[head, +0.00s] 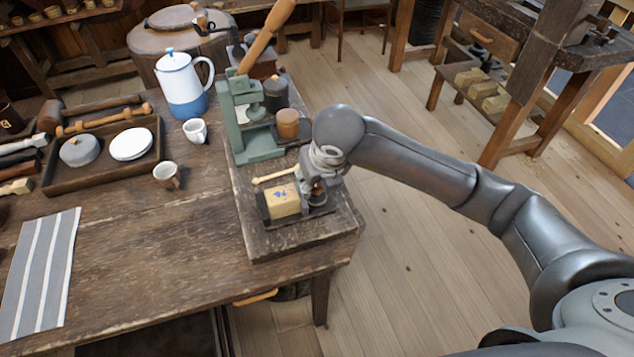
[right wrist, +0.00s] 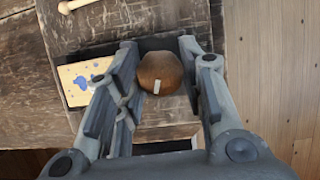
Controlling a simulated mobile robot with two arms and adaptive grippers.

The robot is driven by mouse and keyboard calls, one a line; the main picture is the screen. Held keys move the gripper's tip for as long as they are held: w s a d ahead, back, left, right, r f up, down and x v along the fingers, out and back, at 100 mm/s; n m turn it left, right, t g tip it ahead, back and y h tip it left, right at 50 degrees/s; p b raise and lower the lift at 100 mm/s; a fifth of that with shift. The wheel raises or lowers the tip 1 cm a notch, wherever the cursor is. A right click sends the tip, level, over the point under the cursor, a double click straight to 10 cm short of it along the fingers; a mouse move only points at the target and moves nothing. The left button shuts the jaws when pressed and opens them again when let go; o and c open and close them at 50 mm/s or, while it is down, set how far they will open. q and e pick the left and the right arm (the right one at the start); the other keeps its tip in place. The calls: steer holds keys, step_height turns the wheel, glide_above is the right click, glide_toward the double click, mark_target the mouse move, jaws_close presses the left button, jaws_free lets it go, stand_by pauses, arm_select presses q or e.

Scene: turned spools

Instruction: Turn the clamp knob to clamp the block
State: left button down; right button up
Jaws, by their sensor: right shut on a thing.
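The clamp knob (right wrist: 162,70) is a round brown wooden knob with a pale mark on its lower side in the right wrist view. My right gripper (right wrist: 160,82) reaches down over it and is shut on it, one finger on each side. In the head view my right gripper (head: 320,188) hides most of the knob. The block (head: 283,203) is pale wood with blue marks. It sits in the dark clamp to the left of the knob, and also shows in the right wrist view (right wrist: 75,92). My left gripper is not in view.
A pale wooden peg (head: 272,176) lies behind the block. A green lever press (head: 240,120) stands farther back on the same board. A blue and white pot (head: 181,85), cups, a tray (head: 105,180) and a striped cloth (head: 42,270) are to the left. The table's front is clear.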

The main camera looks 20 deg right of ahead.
steer(key=shift+m+h, duration=0.3)
steer(key=shift+m, duration=0.3)
steer(key=o, duration=1)
steer(key=shift+r, duration=0.2)
steer(key=shift+v, duration=3.8)
steer(key=shift+d, duration=0.1)
